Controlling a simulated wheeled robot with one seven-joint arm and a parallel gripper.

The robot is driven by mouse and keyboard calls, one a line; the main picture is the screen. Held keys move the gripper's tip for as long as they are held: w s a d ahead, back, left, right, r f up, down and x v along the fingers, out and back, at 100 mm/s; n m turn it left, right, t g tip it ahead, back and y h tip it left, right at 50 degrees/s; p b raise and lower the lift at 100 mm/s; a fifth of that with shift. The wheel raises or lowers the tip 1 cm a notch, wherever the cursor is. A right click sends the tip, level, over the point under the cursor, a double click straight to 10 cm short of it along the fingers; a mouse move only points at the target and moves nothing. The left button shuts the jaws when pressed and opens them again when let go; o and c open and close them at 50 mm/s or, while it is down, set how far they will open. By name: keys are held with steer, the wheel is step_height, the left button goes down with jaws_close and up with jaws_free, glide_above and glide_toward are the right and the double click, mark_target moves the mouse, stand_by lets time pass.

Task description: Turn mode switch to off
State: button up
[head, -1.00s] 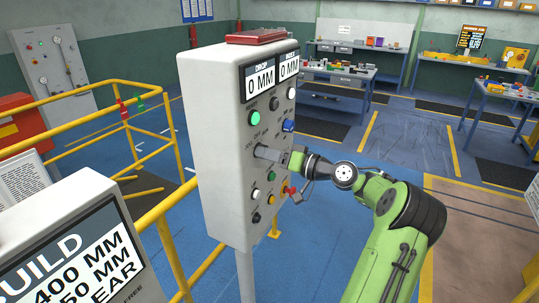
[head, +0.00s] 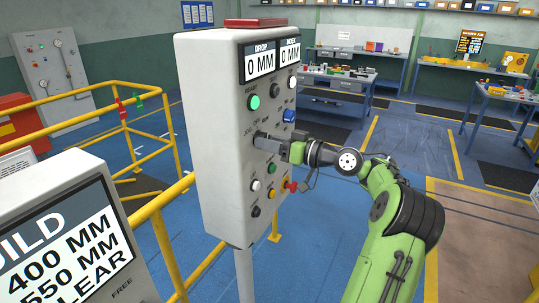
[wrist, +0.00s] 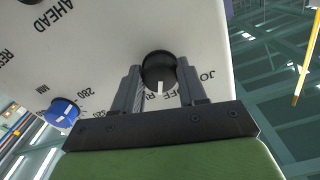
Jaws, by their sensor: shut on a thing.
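The mode switch is a black round knob (wrist: 158,72) with a white pointer line, on the front of the grey control box (head: 215,150). In the wrist view its pointer aims down the picture toward partly hidden lettering, where "FF" and "R" show; "JO" shows to the right. I cannot tell exactly which label it meets. My gripper (wrist: 158,66) has one finger on each side of the knob and is shut on it. In the head view my gripper (head: 277,146) reaches the box from the right and hides the knob.
A blue knob (wrist: 61,112) marked 280 MM sits left of the fingers in the wrist view. A green button (head: 254,102) is above my gripper and a red knob (head: 291,186) below it. Yellow railing (head: 160,215) stands left of the box.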

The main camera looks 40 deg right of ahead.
steer(key=n+b, duration=0.4)
steer(key=n, duration=0.1)
steer(key=shift+d+f, duration=0.1)
steer(key=shift+n+b, duration=0.3)
stand_by(0.4)
steer(key=o, duration=1.1)
steer(key=shift+c, duration=0.2)
steer(key=p+v, duration=0.1)
steer(key=v, duration=1.4)
steer(key=shift+s, duration=0.35)
steer(key=shift+d, duration=0.1)
